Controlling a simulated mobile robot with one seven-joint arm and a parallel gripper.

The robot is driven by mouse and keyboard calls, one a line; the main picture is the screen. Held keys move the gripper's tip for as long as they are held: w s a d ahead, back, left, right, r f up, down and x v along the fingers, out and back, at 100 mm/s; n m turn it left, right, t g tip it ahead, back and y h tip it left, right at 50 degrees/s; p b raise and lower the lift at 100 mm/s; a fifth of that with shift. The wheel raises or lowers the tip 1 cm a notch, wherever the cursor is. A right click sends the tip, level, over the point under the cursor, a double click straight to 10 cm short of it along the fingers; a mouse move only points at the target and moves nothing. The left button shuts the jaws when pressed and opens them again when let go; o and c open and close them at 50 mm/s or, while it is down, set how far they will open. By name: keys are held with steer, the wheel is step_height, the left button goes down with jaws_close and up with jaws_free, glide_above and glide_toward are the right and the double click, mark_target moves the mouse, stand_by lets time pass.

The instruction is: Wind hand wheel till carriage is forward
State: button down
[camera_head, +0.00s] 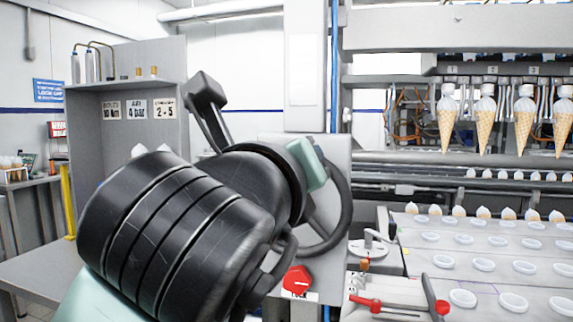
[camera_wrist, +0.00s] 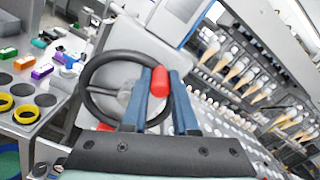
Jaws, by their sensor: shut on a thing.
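The hand wheel (camera_wrist: 90,73) is a dark ring with a pale hub in the wrist view. In the head view its rim (camera_head: 346,205) shows behind my arm, at the front of the grey machine. My gripper (camera_wrist: 160,82) is shut on the wheel's red handle (camera_wrist: 160,81), with a blue finger on each side of it, at the right of the rim. In the head view my arm hides the gripper's fingers and much of the wheel. The carriage seems to be the row of cones hanging in holders (camera_head: 485,90) at upper right; I cannot tell how far forward it stands.
A red knob (camera_head: 297,280) sits below the wheel. A small crank (camera_head: 369,245) and red-handled levers (camera_head: 368,304) stand to its right. A tray with white rings (camera_head: 483,264) fills the right. A grey shelf unit (camera_head: 125,88) stands at left.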

steer(key=shift+s+d+f+m, duration=0.15)
steer(key=shift+d+m, duration=0.25)
steer(key=shift+m, duration=0.1)
steer(key=shift+s+d+f+m, duration=0.1)
steer(key=shift+d+m, duration=0.3)
steer(key=shift+m, duration=0.1)
steer(key=c, duration=0.7)
jaws_free()
steer(key=shift+d, duration=0.1)
steer(key=shift+a, duration=0.2)
